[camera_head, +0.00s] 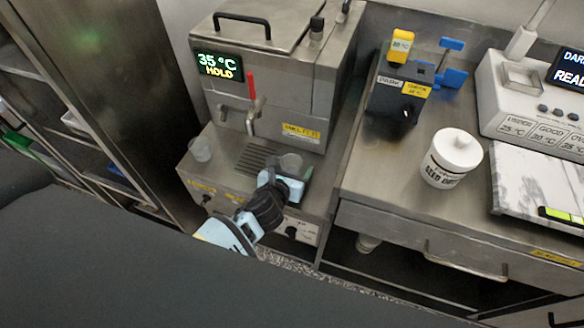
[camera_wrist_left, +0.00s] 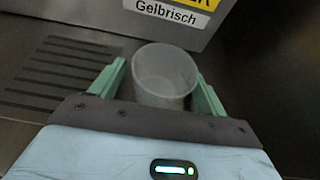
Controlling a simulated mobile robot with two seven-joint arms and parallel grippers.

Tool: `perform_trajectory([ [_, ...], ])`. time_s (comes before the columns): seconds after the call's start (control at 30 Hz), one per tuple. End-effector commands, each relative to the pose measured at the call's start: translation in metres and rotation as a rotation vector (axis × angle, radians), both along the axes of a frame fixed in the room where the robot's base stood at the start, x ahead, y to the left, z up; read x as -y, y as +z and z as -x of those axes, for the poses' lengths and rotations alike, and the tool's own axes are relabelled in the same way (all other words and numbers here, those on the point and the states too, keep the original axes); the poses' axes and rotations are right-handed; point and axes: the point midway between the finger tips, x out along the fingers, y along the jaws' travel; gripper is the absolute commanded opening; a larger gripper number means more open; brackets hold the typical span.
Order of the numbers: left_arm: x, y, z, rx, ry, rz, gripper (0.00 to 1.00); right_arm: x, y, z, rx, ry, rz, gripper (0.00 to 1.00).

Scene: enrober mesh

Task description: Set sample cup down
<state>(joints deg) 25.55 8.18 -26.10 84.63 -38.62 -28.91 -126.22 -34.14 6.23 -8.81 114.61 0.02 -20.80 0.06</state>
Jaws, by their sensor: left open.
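The sample cup is a small translucent cup (camera_head: 291,162) standing upright on the machine's steel ledge, right of the slotted drain grille (camera_head: 256,160). My left gripper (camera_head: 289,174) reaches it from the front. In the left wrist view the cup (camera_wrist_left: 165,78) stands between the two green fingers of my left gripper (camera_wrist_left: 160,72), which are open on either side of it. The cup looks empty. Whether a finger touches it is unclear. My right gripper is out of view.
A second clear cup (camera_head: 201,149) stands at the ledge's left. The machine (camera_head: 262,98), with its spout and red lever, rises behind. A white lidded jar (camera_head: 452,160), a dark device (camera_head: 396,98) and a marble slab (camera_head: 535,180) occupy the right counter.

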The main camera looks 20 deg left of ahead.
Motion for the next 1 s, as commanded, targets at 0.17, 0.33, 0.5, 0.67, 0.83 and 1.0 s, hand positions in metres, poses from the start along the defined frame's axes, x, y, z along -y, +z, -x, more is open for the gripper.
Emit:
perform_trajectory([
  [0.17,0.0,0.001,-0.001,0.001,0.0,0.0,0.75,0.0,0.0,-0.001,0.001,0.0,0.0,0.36],
  [0.33,0.0,0.001,0.0,0.001,0.0,0.0,0.54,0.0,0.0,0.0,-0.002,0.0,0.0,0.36],
  [0.5,0.0,0.001,0.0,0.001,0.0,0.0,0.32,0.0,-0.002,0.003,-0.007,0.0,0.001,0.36],
  [0.67,0.0,0.001,0.0,0.002,0.0,0.0,0.24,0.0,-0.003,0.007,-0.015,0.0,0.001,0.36],
  [0.83,0.0,0.003,0.0,0.002,0.0,-0.001,0.24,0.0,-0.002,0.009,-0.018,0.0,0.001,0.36],
  [1.0,-0.001,0.016,-0.001,0.007,0.0,-0.002,0.24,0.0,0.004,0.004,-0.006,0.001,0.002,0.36],
])
